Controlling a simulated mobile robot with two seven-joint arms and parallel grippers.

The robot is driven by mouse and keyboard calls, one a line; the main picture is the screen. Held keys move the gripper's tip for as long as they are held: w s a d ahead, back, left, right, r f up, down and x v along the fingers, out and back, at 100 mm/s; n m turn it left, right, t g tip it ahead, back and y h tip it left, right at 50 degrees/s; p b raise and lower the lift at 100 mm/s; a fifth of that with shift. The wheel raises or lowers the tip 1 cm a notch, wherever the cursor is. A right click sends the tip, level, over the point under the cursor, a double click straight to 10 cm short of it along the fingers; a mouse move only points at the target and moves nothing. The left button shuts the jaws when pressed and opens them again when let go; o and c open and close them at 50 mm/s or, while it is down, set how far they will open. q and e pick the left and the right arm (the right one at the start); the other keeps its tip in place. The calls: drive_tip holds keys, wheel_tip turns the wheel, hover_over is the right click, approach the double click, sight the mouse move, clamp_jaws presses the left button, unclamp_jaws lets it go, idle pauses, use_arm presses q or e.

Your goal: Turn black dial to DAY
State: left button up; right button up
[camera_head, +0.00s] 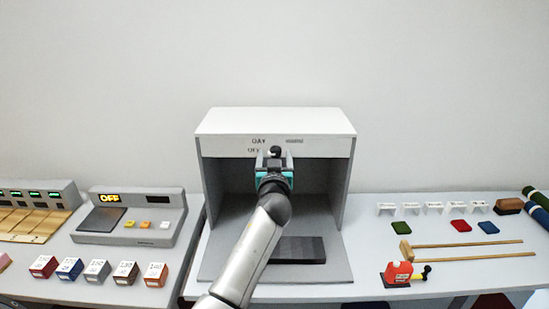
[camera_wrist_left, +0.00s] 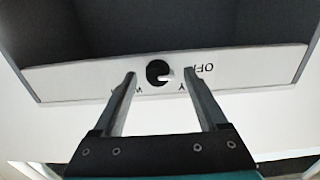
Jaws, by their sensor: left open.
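The black dial (camera_wrist_left: 156,71) sits on the light front panel of a grey booth (camera_head: 219,121); it also shows in the head view (camera_head: 275,150). DAY (camera_head: 258,141) is printed above OFF (camera_head: 253,150), left of the dial. My left gripper (camera_wrist_left: 160,76) is open, one finger on each side of the dial with gaps, and partly covers the labels. My right gripper is not in view.
A dark slab (camera_head: 300,249) lies on the booth floor. A grey console (camera_head: 160,233) reading OFF and several colored cubes (camera_head: 97,270) stand at left. Colored swatches (camera_head: 460,225), wooden sticks (camera_head: 470,244) and a red object (camera_head: 397,273) lie at right.

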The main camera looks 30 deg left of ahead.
use_arm(q)
clamp_jaws()
idle(0.4)
drive_tip(key=shift+m, duration=0.3)
drive_tip(key=m, duration=0.4)
drive_tip(key=shift+m, duration=0.4)
drive_tip(key=m+p, duration=0.1)
drive_tip(key=m, duration=0.5)
drive_tip(key=shift+d+p, duration=0.1)
drive_tip(key=shift+p, duration=0.2)
unclamp_jaws()
idle(0.4)
